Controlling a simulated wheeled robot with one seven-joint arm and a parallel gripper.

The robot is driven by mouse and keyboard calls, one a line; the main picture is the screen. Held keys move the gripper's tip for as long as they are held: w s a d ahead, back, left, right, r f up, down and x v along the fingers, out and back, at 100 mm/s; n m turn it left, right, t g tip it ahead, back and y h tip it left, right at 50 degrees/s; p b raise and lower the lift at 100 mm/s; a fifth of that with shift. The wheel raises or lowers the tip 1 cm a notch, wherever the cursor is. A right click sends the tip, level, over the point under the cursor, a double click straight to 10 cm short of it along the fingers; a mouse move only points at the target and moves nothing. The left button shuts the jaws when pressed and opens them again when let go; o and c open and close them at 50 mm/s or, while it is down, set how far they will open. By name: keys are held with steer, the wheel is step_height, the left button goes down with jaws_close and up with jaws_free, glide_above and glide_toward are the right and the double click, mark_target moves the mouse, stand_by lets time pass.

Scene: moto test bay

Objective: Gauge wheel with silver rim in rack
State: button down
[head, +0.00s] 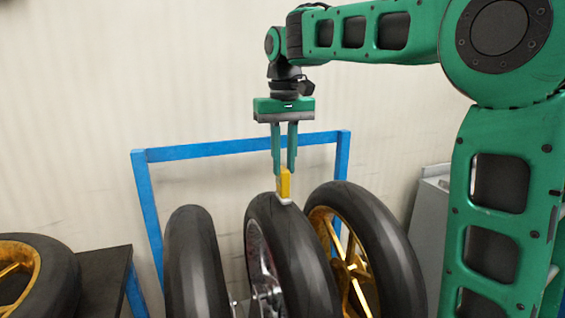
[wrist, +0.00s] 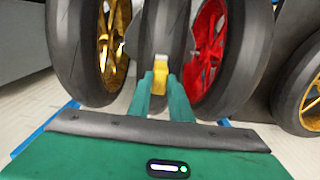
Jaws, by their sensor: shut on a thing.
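A wheel with a silver rim (head: 262,262) stands upright in the middle of the blue rack (head: 240,146), its black tyre facing me. My gripper (head: 284,170) is above this tyre, fingers pointing down, shut on a small yellow gauge (head: 285,185). The gauge has a pale foot at its lower end, which appears to touch the top of the tyre. In the wrist view the yellow gauge (wrist: 159,78) shows between my fingertips (wrist: 161,88), in front of the middle tyre (wrist: 164,32). The silver rim is hidden there.
A gold-rimmed wheel (head: 390,250) stands close on the right. Another tyre (head: 192,262) stands on the left; the wrist view shows a red-rimmed wheel (wrist: 235,65) beside the middle one. A further gold-rimmed wheel (head: 58,285) lies on a dark table (head: 108,280). A grey cabinet (head: 430,215) stands right.

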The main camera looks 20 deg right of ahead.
steer(key=shift+f, duration=0.75)
stand_by(1.6)
steer(key=shift+r, duration=3.1)
